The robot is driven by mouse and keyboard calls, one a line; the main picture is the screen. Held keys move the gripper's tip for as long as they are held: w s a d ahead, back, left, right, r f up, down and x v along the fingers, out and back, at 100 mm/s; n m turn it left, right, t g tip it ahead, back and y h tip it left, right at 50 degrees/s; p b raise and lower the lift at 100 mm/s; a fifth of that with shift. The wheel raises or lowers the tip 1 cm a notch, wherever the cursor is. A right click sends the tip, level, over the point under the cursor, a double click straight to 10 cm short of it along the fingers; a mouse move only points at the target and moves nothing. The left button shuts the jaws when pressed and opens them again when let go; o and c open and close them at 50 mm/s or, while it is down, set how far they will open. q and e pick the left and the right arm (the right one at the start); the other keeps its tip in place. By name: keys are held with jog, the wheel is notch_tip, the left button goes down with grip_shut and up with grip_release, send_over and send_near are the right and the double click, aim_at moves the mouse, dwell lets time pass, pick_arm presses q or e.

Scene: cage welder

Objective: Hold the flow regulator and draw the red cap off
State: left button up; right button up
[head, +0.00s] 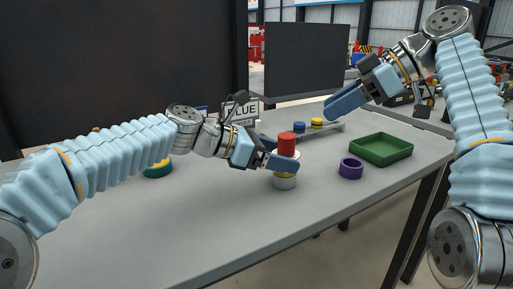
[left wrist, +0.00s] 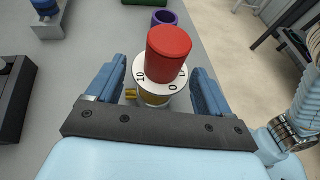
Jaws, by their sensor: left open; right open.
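The flow regulator (head: 285,181) stands upright on the grey table, with a white marked dial (left wrist: 142,79) and a brass-coloured part under it. The red cap (head: 287,143) sits on top of it; it also shows in the left wrist view (left wrist: 168,54). My left gripper (head: 283,160) is open, with one finger on each side of the regulator around dial height. In the left wrist view gaps show between the fingers (left wrist: 157,92) and the dial. My right gripper (head: 345,101) is open and empty, raised above the table's back right.
A green tray (head: 381,159) and a purple ring (head: 350,168) lie to the right. Behind is a grey rack (head: 333,129) with blue and yellow caps. A green round piece (head: 158,171) lies left, behind my left arm. The front of the table is clear.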

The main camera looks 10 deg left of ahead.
pick_arm(q)
jog(key=shift+x, duration=0.9)
jog(key=shift+c, duration=0.5)
jog(key=c, duration=0.9)
jog(key=shift+c, duration=0.2)
